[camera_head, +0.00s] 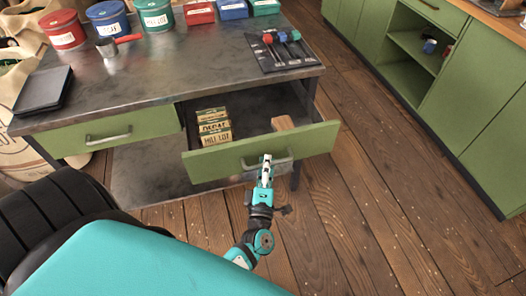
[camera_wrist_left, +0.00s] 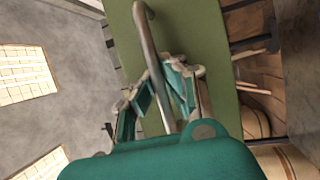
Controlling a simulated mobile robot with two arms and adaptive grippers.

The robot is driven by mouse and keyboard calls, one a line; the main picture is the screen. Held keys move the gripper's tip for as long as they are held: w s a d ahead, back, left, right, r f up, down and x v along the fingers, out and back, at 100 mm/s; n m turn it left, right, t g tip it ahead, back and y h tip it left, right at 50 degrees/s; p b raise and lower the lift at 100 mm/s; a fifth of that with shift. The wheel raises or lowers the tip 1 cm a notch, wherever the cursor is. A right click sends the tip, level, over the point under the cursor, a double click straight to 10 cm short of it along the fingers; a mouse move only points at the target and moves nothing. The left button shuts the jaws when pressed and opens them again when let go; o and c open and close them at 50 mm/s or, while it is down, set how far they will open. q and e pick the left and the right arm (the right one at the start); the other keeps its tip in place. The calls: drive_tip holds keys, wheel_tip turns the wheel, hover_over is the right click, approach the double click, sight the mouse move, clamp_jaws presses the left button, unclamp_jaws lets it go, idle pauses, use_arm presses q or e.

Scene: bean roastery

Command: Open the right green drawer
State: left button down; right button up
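The right green drawer (camera_head: 230,156) of the metal-topped workbench is pulled well out. Its inside shows several labelled boxes (camera_head: 213,126) at the left and a wooden block (camera_head: 283,123) at the right. The drawer's bar handle (camera_head: 281,162) is on its front panel; the handle (camera_wrist_left: 148,40) also shows in the left wrist view. My left gripper (camera_head: 266,162) is at this handle, with the bar between its fingers (camera_wrist_left: 161,88), which look closed on it. My right gripper is not in view.
The left green drawer (camera_head: 155,122) is shut. The worktop (camera_head: 180,65) holds tins, a scoop (camera_head: 107,48), a dark flat device (camera_head: 44,88) and a tool mat (camera_head: 268,60). Green cabinets (camera_head: 480,80) stand at the right. Wooden floor (camera_head: 370,190) lies clear between.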

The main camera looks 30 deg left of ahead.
use_arm(q)
drive_tip(key=shift+s+d+r, duration=0.1)
drive_tip(key=shift+s+d, duration=1.7)
drive_tip(key=shift+d, duration=0.3)
drive_tip(key=c, duration=1.6)
unclamp_jaws()
drive_tip(key=shift+c, duration=0.2)
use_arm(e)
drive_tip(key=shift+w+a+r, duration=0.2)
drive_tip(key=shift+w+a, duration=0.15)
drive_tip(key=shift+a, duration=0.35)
use_arm(q)
drive_tip(key=v, duration=0.7)
drive_tip(key=shift+s, duration=0.25)
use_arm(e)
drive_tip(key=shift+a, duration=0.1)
